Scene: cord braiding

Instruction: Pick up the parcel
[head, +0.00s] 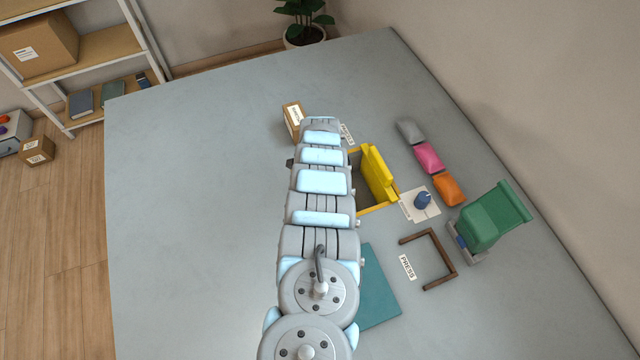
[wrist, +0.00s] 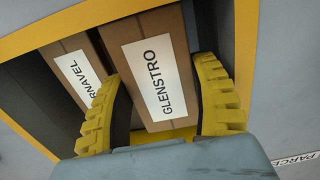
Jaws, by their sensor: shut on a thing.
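In the wrist view, a brown parcel labelled GLENSTRO (wrist: 158,75) stands between the yellow-padded fingers of my gripper (wrist: 160,69). My gripper is shut on it, one finger at each side. A second brown box, with a label ending in RNAVEL (wrist: 80,75), stands just left of it. Both are inside a dark bin with a yellow rim (wrist: 60,32). In the head view the yellow-rimmed bin (head: 378,209) is partly behind my arm, which hides my gripper. I cannot tell whether the parcel is lifted.
Another small box (head: 292,120) stands on the grey table left of my arm. Right of the bin are a blue knob (head: 422,200), grey, pink and orange bags (head: 429,158), a green bin (head: 493,220) and a brown frame (head: 452,265). The table's left side is clear.

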